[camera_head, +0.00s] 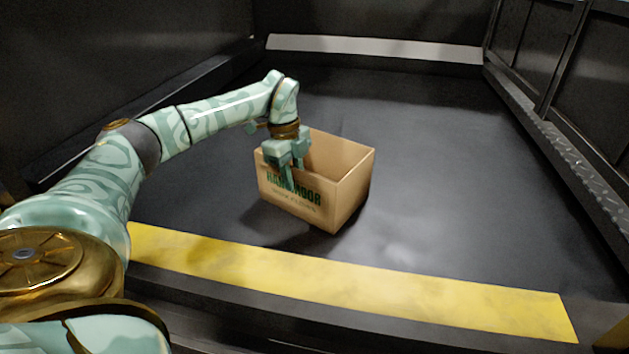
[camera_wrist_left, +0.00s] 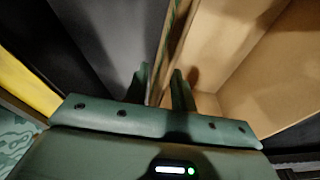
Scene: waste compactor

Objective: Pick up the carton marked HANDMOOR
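The open-topped brown cardboard carton (camera_head: 350,198) stands upright on the dark floor, with green HANDMOOR lettering on its near-left side. My left gripper (camera_head: 293,170) points down at the top edge of that lettered wall and covers part of the word. In the left wrist view the carton wall (camera_wrist_left: 172,45) runs between the two fingers (camera_wrist_left: 160,88), one outside and one inside. The fingers look apart, with small gaps beside the wall. The carton's inside looks empty where it shows. My right gripper is in neither view.
A yellow strip (camera_head: 340,286) marks the floor's near edge, in front of the carton. Dark metal walls stand left and right, with a ledge (camera_head: 570,160) along the right one. A pale strip (camera_head: 375,48) crosses the back. The floor right of and behind the carton is clear.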

